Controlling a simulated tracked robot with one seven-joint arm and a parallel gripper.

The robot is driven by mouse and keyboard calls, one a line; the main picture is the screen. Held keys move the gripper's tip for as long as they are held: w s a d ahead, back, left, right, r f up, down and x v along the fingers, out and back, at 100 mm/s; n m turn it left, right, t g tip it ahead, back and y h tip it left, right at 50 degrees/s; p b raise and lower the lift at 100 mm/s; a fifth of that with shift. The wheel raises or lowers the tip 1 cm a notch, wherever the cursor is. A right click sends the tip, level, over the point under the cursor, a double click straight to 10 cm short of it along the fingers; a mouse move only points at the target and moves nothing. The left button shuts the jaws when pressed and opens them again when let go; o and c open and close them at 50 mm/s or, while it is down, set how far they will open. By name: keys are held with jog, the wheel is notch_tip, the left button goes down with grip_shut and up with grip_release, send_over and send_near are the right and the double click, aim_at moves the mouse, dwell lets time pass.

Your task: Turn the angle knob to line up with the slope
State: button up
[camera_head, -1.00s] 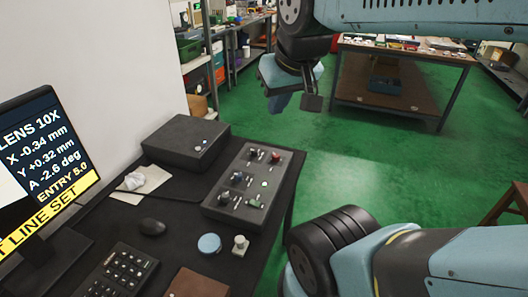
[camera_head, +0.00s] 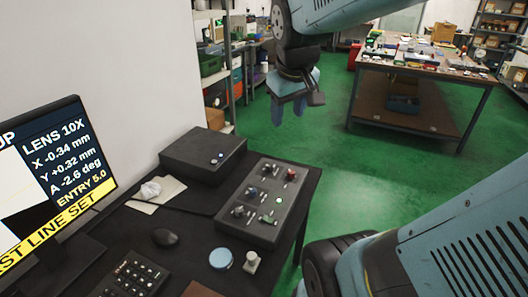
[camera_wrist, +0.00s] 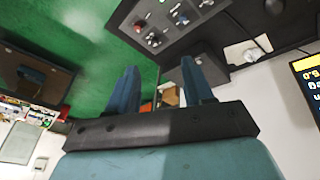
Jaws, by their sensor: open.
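A dark control box (camera_head: 240,228) with several small knobs and a lit green button (camera_head: 268,219) lies on the black desk. Which knob is the angle knob cannot be told from its markings. The monitor (camera_head: 67,150) at the left reads X -0.34 mm, Y +0.32 mm, A -2.6 deg, ENTRY 5.0, with a yellow line-set banner. A white and dark shape shows at its left edge, partly cut off. My gripper (camera_head: 289,108) is open and empty, above and beyond the box. In the wrist view its two fingers (camera_wrist: 160,78) stand apart, and the control box (camera_wrist: 165,22) is at the top.
A grey box (camera_head: 203,155) stands behind the control box. A crumpled white piece on paper (camera_head: 155,192), a mouse (camera_head: 164,237), a keypad (camera_head: 130,275), a blue round lid (camera_head: 221,259) and a small pale knob-like piece (camera_head: 251,262) lie on the desk (camera_head: 200,225). Open green floor lies to the right.

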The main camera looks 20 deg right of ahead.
jog(key=shift+o, duration=0.4)
jog(key=w+d+f+n+g, duration=0.1)
jog(key=w+d+f+n, duration=0.1)
jog(key=w, duration=0.4)
jog(key=w+d+f+n+g, duration=0.1)
jog(key=w+d+f, duration=0.2)
jog(key=w+f, duration=0.3)
jog(key=shift+d+n+g, duration=0.3)
jog(key=shift+d+n, duration=0.1)
jog(key=n+g+y, duration=0.1)
jog(key=n+g, duration=0.1)
jog(key=n, duration=0.2)
send_over(292, 172)
notch_tip(292, 172, down, 13)
jog(key=f, duration=1.4)
jog(key=shift+w+f, duration=0.2)
jog(key=shift+f, duration=0.15)
jog(key=shift+c, duration=0.2)
jog(key=c, duration=1)
